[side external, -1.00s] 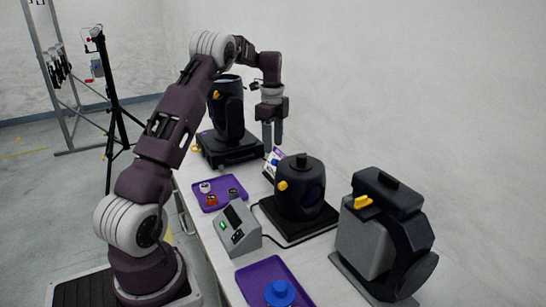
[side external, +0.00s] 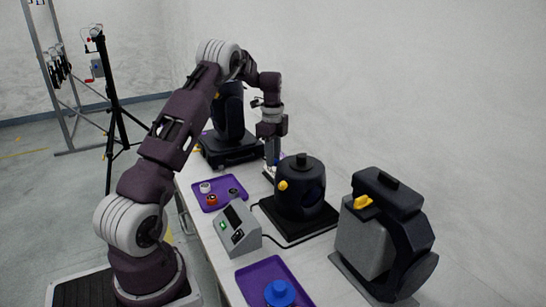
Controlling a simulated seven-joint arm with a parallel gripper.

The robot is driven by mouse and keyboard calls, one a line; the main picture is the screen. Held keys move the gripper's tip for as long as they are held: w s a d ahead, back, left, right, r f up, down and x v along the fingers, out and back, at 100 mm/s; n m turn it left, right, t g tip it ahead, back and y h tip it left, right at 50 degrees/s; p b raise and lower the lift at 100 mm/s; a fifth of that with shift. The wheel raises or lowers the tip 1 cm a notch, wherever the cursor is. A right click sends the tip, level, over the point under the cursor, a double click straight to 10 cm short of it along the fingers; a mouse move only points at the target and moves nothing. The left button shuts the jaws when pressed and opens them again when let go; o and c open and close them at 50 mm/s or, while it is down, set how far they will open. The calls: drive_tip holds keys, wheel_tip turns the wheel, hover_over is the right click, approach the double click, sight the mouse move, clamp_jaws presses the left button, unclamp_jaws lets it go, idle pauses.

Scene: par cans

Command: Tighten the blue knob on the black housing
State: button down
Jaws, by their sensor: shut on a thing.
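My gripper (side external: 272,150) points down between the rear black housing and the middle black housing. Its fingers are shut at a small blue part, which I take to be the blue knob (side external: 277,162), low over a small white and purple item; the contact is tiny and partly hidden by the middle housing. The middle black housing (side external: 300,190) stands upright on a black base, with a yellow knob (side external: 283,185) on its left side. The rear black housing (side external: 229,115) is partly behind my arm. Which housing bears the blue knob I cannot tell.
A purple tray (side external: 228,205) with several small parts lies left of the middle housing. A grey control box (side external: 238,230) with a cable stands before it. A front purple tray (side external: 250,275) holds a blue round piece (side external: 280,293). A third dark housing (side external: 400,215) stands at right.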

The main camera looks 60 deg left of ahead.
drive_tip(key=shift+s, duration=0.1)
drive_tip(key=t+y, duration=0.2)
drive_tip(key=t, duration=0.1)
drive_tip(key=shift+s+d+t, duration=0.2)
drive_tip(key=shift+s+t, duration=0.1)
drive_tip(key=shift+s, duration=0.1)
drive_tip(key=shift+s+d+f+t+y, duration=0.15)
drive_tip(key=shift+f+t+y, duration=0.25)
drive_tip(key=shift+t+y, duration=1.2)
drive_tip(key=shift+s+f+t+y, duration=0.2)
drive_tip(key=shift+f+t+y, duration=0.3)
drive_tip(key=shift+t, duration=2.05)
drive_tip(key=shift+s+d+f+t+y, duration=0.1)
drive_tip(key=shift+s+f+t+y, duration=0.15)
drive_tip(key=shift+t+y, duration=1.4)
drive_tip(key=shift+a+t+h, duration=0.1)
drive_tip(key=shift+t+h, duration=0.25)
drive_tip(key=shift+t, duration=0.25)
drive_tip(key=c, duration=1.3)
unclamp_jaws()
drive_tip(key=shift+w, duration=0.1)
drive_tip(key=shift+o, duration=0.2)
